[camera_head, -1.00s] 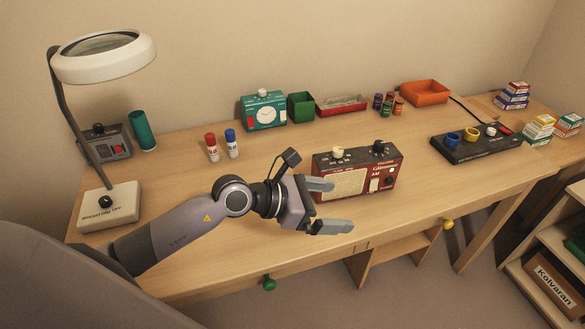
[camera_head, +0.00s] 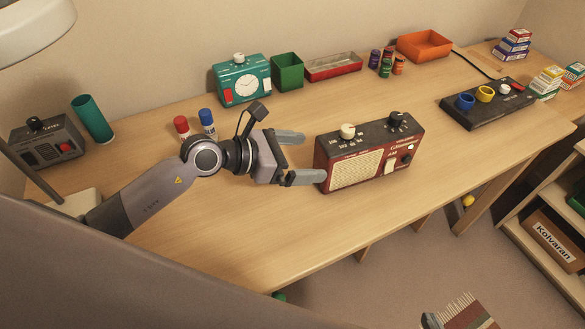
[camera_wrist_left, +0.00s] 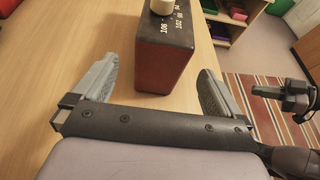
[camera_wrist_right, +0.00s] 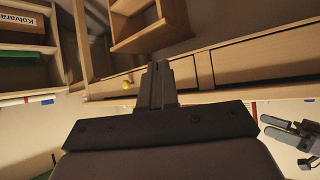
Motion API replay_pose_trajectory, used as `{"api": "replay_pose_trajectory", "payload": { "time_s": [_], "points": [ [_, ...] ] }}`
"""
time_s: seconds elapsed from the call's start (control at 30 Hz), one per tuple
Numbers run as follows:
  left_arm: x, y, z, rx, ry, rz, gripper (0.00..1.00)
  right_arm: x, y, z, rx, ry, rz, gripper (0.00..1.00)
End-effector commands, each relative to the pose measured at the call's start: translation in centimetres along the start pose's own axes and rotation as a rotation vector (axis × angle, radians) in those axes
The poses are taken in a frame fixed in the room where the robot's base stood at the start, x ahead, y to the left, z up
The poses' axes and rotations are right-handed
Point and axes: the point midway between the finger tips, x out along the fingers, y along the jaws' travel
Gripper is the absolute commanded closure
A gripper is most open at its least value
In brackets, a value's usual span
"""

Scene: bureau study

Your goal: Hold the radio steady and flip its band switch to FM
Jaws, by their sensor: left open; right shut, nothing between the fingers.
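The red radio (camera_head: 368,158) stands upright on the desk, with a black top, a cream knob (camera_head: 347,131) and a black knob. Its front has a cream grille and, to the right, a pale band switch plate (camera_head: 390,167) beneath an "AM" label. The switch position is too small to tell. My left gripper (camera_head: 311,157) is open at the radio's left end. In the left wrist view, the radio's end (camera_wrist_left: 160,68) lies between the spread fingers, with gaps both sides.
A black panel (camera_head: 487,104) with coloured rings sits right of the radio. The desk in front of the radio is clear.

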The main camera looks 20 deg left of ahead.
Motion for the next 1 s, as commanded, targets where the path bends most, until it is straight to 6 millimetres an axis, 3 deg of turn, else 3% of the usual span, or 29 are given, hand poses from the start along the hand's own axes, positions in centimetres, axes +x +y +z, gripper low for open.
{"api": "replay_pose_trajectory", "payload": {
  "time_s": [0.03, 0.27, 0.3, 0.4, 0.43, 0.63, 0.77, 1.0],
  "points": [
    [0.8, 0.0, -2.0, 0.000, 0.000, -0.001, 0.00, 1.2, -0.1, 1.6, 0.002, -0.003, -0.003, 1.00],
    [1.8, 0.0, -4.2, 0.000, -0.001, 0.000, 0.00, 2.6, -0.2, 3.4, 0.004, -0.011, -0.009, 1.00],
    [1.8, 0.0, -4.3, 0.000, -0.001, 0.000, 0.00, 2.6, -0.2, 3.5, 0.004, -0.012, -0.010, 0.97],
    [1.9, 0.0, -4.4, 0.000, -0.001, 0.000, 0.00, 2.6, -0.3, 3.3, 0.003, -0.009, -0.012, 0.64],
    [1.8, 0.0, -4.4, 0.000, -0.001, 0.000, 0.00, 2.6, -0.3, 3.2, 0.003, -0.008, -0.012, 0.57],
    [1.8, 0.0, -4.3, 0.000, 0.000, 0.000, 0.00, 2.8, -0.2, 2.5, 0.009, 0.008, -0.016, 0.57],
    [1.8, 0.0, -4.3, 0.000, 0.000, 0.000, 0.00, 3.7, -0.6, 0.7, 0.083, 0.050, -0.052, 0.57],
    [1.8, 0.0, -4.3, 0.000, 0.000, 0.000, 0.00, 6.3, -1.8, -7.1, 0.397, 0.188, -0.229, 0.57]
  ]
}}
